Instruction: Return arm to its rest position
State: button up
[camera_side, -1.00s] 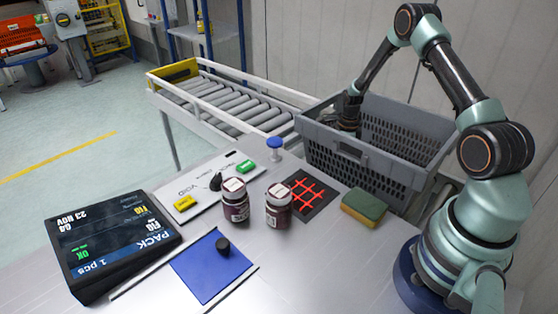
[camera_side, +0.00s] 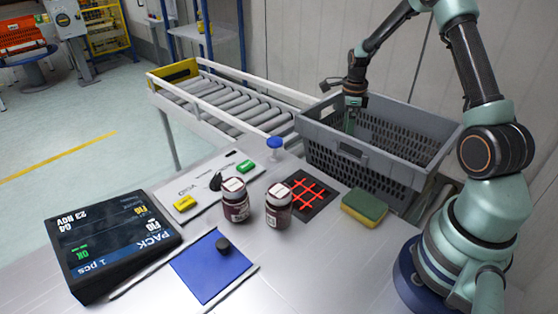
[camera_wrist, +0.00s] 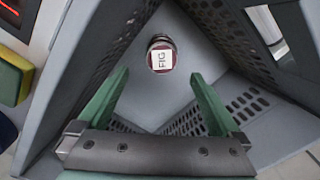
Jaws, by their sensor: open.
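My gripper (camera_side: 351,118) is above the near-left part of the grey crate (camera_side: 375,162) in the side view, its fingers reaching down past the rim. In the wrist view my gripper (camera_wrist: 160,95) is open, with its two green fingers apart and nothing between them. A dark jar (camera_wrist: 160,55) with a white label marked FIG stands on the crate floor, beyond the fingertips and apart from them. The crate wall hides this jar in the side view.
Two dark jars, one on the left (camera_side: 234,200) and one on the right (camera_side: 278,206), stand on the table. A green and yellow sponge (camera_side: 364,208) lies near the crate. A blue mat (camera_side: 208,270), a display (camera_side: 110,245) and a roller conveyor (camera_side: 225,100) are further left.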

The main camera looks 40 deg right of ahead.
jog(key=shift+r, duration=0.1)
jog(key=s+a+r+n+t, duration=0.1)
jog(key=a+r+n+t, duration=0.2)
jog(key=a+r+n, duration=1.15)
jog(key=s+a+r+n+t, duration=0.2)
jog(key=s+a+r+n, duration=0.5)
jog(key=n, duration=0.7)
jog(key=shift+s+a+t, duration=0.3)
jog(key=shift+s+a, duration=0.95)
jog(key=shift+a, duration=0.05)
jog(key=shift+r, duration=0.1)
